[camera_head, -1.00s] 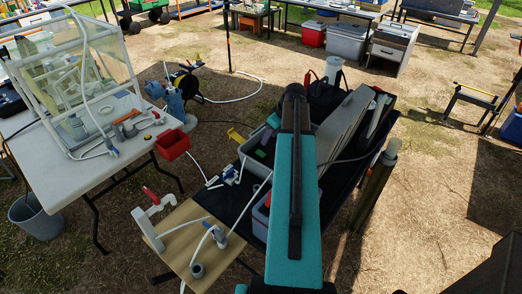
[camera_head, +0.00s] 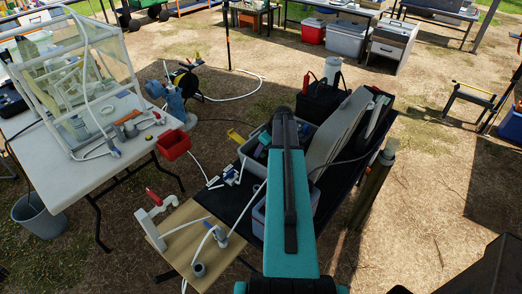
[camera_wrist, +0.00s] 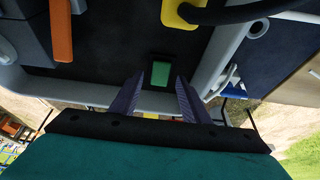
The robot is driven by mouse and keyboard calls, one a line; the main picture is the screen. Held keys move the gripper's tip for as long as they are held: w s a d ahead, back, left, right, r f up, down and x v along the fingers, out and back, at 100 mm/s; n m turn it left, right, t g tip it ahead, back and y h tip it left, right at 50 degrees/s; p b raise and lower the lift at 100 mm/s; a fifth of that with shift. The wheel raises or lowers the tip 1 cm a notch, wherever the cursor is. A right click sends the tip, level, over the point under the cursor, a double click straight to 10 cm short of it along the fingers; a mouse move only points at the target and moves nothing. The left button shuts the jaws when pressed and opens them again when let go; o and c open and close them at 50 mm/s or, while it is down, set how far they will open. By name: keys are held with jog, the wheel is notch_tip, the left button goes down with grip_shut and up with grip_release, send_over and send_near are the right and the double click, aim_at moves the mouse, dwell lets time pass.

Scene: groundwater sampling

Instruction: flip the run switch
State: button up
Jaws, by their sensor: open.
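In the wrist view, a small green rectangular rocker (camera_wrist: 160,74) in a dark recess is set in a dark surface; it looks like the run switch. My gripper (camera_wrist: 159,82) is open, its two dark purple fingers apart, one on each side of the rocker in the picture. Nothing is between the fingers except the view of the rocker. I cannot tell whether the fingertips touch the surface. Which way the rocker is tipped is not clear. In the head view my teal arm hides the gripper and the switch.
In the wrist view, an orange bar (camera_wrist: 61,30) and a yellow part (camera_wrist: 183,12) with a black cable lie beyond the fingers. In the head view, a black box (camera_head: 322,98) and a grey board (camera_head: 335,130) stand close to my arm. A white table (camera_head: 60,165) is at left.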

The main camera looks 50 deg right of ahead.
jog(key=shift+w+f, duration=0.2)
jog(key=shift+f, duration=0.35)
jog(key=c, duration=1.1)
jog(key=shift+o, duration=0.2)
jog(key=shift+w+r+g+p, duration=0.1)
jog(key=shift+w+g+p, duration=0.4)
jog(key=shift+g, duration=0.6)
jog(key=shift+w+a+g, duration=0.1)
jog(key=shift+w+g, duration=0.1)
jog(key=shift+g, duration=1)
